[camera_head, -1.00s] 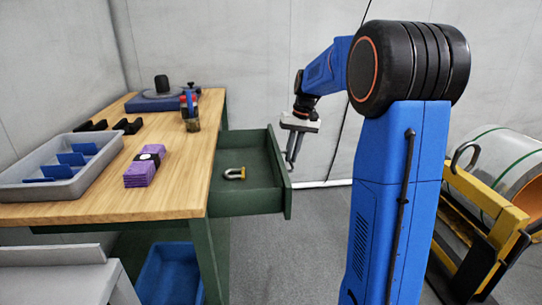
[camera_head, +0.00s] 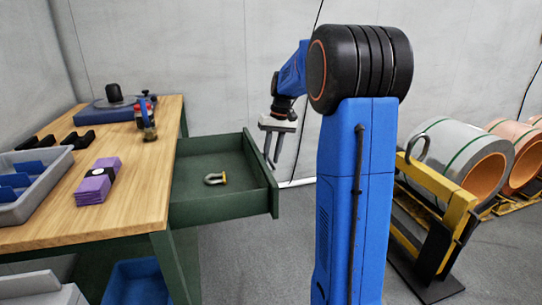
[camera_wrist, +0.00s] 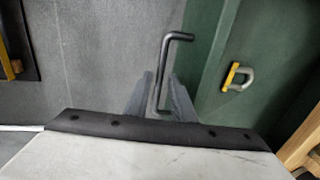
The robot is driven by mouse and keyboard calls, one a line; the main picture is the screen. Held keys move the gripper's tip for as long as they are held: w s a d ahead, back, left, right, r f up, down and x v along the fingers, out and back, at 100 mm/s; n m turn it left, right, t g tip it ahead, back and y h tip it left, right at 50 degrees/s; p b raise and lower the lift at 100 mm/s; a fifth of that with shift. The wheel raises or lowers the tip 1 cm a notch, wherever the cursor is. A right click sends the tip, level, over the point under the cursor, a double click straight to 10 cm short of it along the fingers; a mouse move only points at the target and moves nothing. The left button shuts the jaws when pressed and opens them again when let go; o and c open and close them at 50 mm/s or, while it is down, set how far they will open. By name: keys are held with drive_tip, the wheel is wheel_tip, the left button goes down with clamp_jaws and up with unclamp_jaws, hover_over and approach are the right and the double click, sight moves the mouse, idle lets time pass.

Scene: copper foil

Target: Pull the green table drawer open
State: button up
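The green table drawer (camera_head: 222,205) sticks well out from the right side of the wooden-topped table (camera_head: 140,185). Its green side and floor also show in the wrist view (camera_wrist: 222,60). My gripper (camera_head: 271,163) is at the drawer's outer front, pointing down. In the wrist view, my gripper's two fingers (camera_wrist: 161,80) stand on either side of the black bar handle (camera_wrist: 180,36) and appear closed on it. A grey shackle with a yellow part (camera_head: 215,179) lies inside the drawer.
A purple bundle (camera_head: 97,182), a grey tray (camera_head: 58,160) and a dark blue base (camera_head: 112,112) are on the tabletop. A blue bin (camera_head: 138,283) is under the table. A yellow rack (camera_head: 445,185) with metal coils stands right. The floor beyond the drawer is clear.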

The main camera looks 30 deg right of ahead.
idle(0.3)
drive_tip(key=s+d+r, duration=0.1)
drive_tip(key=d+r, duration=0.2)
drive_tip(key=r, duration=1.4)
drive_tip(key=s+a+f+n+t+h, duration=0.1)
drive_tip(key=s+a+f, duration=0.1)
drive_tip(key=s+a, duration=0.6)
drive_tip(key=s+a+f+t+h, duration=0.1)
drive_tip(key=s+a+f, duration=0.2)
drive_tip(key=s+a, duration=0.45)
drive_tip(key=s+a+f+n+t, duration=0.1)
drive_tip(key=s+a+f, duration=0.3)
drive_tip(key=s+f, duration=0.3)
drive_tip(key=s+a+f+n+t, duration=0.1)
drive_tip(key=s+a+f, duration=0.4)
drive_tip(key=s+f, duration=0.3)
drive_tip(key=shift+s, duration=1.2)
